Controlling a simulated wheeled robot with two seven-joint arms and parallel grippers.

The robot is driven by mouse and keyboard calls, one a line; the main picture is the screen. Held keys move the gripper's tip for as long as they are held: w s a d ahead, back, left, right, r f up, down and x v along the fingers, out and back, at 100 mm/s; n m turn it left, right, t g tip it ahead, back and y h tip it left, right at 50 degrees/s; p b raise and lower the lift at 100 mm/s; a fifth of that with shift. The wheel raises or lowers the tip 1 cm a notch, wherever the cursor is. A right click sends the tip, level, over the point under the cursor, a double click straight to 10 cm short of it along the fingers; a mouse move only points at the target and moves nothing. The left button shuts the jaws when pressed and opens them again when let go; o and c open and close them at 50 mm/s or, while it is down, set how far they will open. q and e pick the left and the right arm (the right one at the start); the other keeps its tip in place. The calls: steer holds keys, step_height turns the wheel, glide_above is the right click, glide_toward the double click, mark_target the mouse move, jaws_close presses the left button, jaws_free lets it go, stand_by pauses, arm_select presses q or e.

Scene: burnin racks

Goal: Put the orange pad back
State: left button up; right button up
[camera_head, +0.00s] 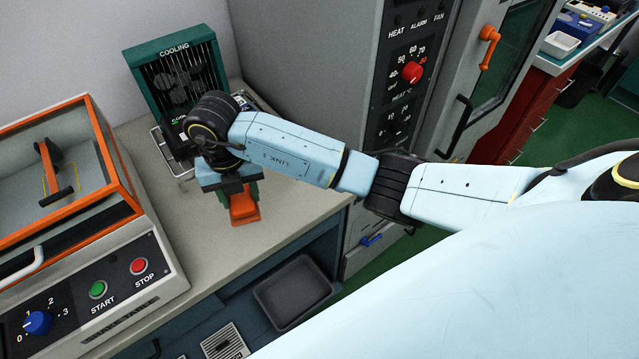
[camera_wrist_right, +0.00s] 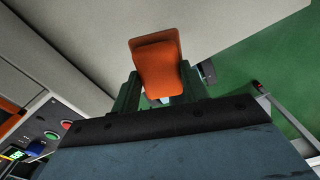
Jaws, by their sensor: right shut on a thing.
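The orange pad (camera_head: 244,207) is at my right gripper (camera_head: 232,190), over the beige counter (camera_head: 262,250) in front of the cooling unit. In the right wrist view the orange pad (camera_wrist_right: 158,68) sits between the dark green fingers of the right gripper (camera_wrist_right: 157,95), which is shut on it. The arm and wrist hide the top of the pad in the head view. I cannot tell whether the pad touches the counter. My left gripper is not in view.
A green fan unit marked COOLING (camera_head: 175,65) stands at the back, with a wire rack (camera_head: 172,155) before it. An orange-framed machine (camera_head: 70,215) with START and STOP buttons is at left. A grey cabinet with a red knob (camera_head: 412,72) stands right. A dark tray (camera_head: 292,290) lies below the counter.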

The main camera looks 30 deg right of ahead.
steer(key=shift+d+f+m, duration=0.1)
steer(key=shift+d+m, duration=0.15)
steer(key=shift+m, duration=0.05)
steer(key=d+f, duration=0.1)
steer(key=d, duration=0.5)
steer(key=w+d+p, duration=0.1)
steer(key=d, duration=0.5)
steer(key=d+f, duration=0.1)
steer(key=d, duration=0.6)
steer(key=shift+w+f+p, duration=0.15)
steer(key=shift+f+p, duration=0.15)
steer(key=shift+p, duration=0.05)
step_height(320, 180, down, 4)
steer(key=shift+r, duration=0.1)
steer(key=shift+d+f, duration=0.2)
steer(key=shift+f, duration=0.15)
steer(key=shift+f, duration=0.2)
steer(key=o, duration=1)
steer(key=shift+c, duration=0.2)
